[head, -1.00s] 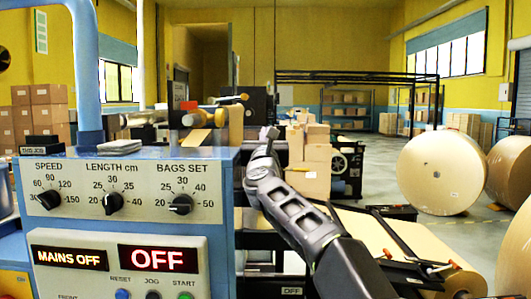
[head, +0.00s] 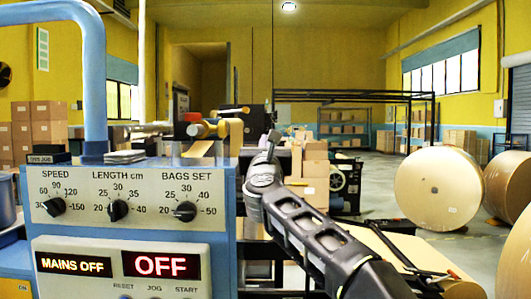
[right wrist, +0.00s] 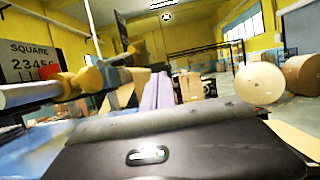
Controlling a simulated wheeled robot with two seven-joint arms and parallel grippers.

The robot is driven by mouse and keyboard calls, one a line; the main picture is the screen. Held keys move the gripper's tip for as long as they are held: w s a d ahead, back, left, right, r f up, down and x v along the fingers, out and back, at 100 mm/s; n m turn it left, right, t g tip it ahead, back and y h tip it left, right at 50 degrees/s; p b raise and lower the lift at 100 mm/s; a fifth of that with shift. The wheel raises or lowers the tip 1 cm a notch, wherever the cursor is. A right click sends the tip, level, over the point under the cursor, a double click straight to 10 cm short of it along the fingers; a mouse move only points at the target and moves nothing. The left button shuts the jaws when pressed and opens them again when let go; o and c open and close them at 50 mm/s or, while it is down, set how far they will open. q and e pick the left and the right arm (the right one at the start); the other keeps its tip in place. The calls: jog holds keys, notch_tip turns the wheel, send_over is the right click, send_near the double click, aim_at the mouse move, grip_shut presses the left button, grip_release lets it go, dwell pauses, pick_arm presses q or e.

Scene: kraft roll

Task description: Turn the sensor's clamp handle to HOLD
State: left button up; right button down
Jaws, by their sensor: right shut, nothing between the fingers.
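My right gripper (head: 271,140) points away from me, just right of the blue machine cabinet, and is shut with nothing in it. Its dark body (right wrist: 150,150) fills the bottom of the right wrist view. Beyond the cabinet top, a metal bar carries a yellow-orange knob (head: 205,129), left of the gripper and apart from it. The knob also shows in the right wrist view (right wrist: 90,80), beside a red part (right wrist: 62,80). I cannot make out which part is the sensor's clamp handle, and no HOLD mark is readable. My left gripper is out of view.
The blue cabinet's control panel (head: 130,197) has three dials and displays reading MAINS OFF and OFF. A blue tube frame (head: 94,80) rises at the left. Stacked boxes (head: 314,165) stand behind the gripper. Large paper rolls (head: 440,188) stand on the floor at right.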

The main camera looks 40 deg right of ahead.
jog(key=s+a, duration=0.1)
jog(key=s, duration=0.1)
jog(key=s+a+r, duration=0.1)
jog(key=a, duration=0.1)
jog(key=shift+s+b, duration=0.35)
jog(key=shift+s, duration=0.05)
